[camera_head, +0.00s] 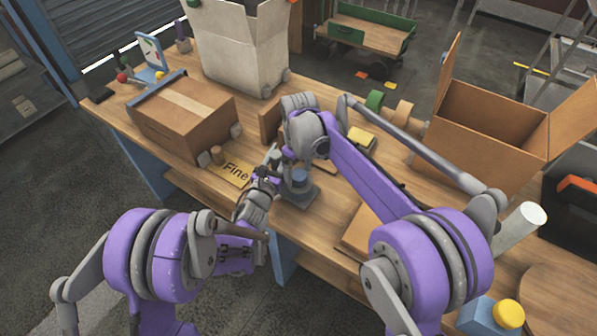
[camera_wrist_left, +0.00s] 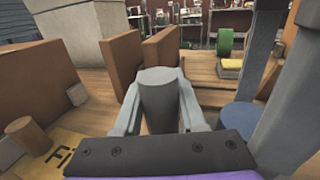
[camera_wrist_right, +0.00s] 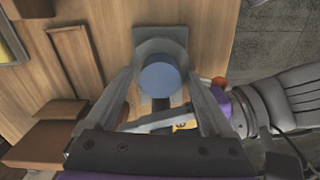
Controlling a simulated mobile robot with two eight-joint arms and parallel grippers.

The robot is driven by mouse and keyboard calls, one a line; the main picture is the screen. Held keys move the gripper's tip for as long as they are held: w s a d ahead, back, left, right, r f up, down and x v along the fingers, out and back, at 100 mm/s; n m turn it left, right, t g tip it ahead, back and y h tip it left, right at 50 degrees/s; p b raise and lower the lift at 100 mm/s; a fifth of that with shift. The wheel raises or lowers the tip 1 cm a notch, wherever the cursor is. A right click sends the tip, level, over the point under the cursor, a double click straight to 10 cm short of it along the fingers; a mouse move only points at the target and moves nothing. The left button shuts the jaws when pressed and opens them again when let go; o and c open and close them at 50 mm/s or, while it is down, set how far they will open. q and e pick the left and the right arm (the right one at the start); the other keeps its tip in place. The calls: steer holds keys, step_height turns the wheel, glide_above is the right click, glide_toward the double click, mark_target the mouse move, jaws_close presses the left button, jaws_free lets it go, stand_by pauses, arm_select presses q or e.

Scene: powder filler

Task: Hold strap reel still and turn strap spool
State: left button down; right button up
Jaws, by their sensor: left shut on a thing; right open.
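The strap reel (camera_head: 300,194) is a grey unit with a flat base on the workbench. The blue round strap spool (camera_wrist_right: 160,83) sits on it and also shows in the left wrist view (camera_wrist_left: 240,115). My left gripper (camera_wrist_left: 158,98) is shut on a grey upright piece, apparently the reel's handle, beside the spool. In the head view my left gripper (camera_head: 271,163) is at the reel's left. My right gripper (camera_wrist_right: 163,78) is above the spool, its fingers open on either side of it. Whether they touch it I cannot tell. My right arm partly hides the reel.
A closed cardboard box (camera_head: 183,112) and a yellow "Fine" card (camera_head: 229,172) lie left of the reel. A brown panel (camera_wrist_left: 105,58) stands close to my left gripper. An open cardboard box (camera_head: 490,125) is at the right. A pale bin (camera_head: 240,45) stands behind.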

mark_target(298, 174)
step_height(298, 174, up, 12)
stand_by(0.6)
arm_select(q)
steer(key=shift+c, duration=2)
jaws_free()
steer(key=shift+s, duration=0.1)
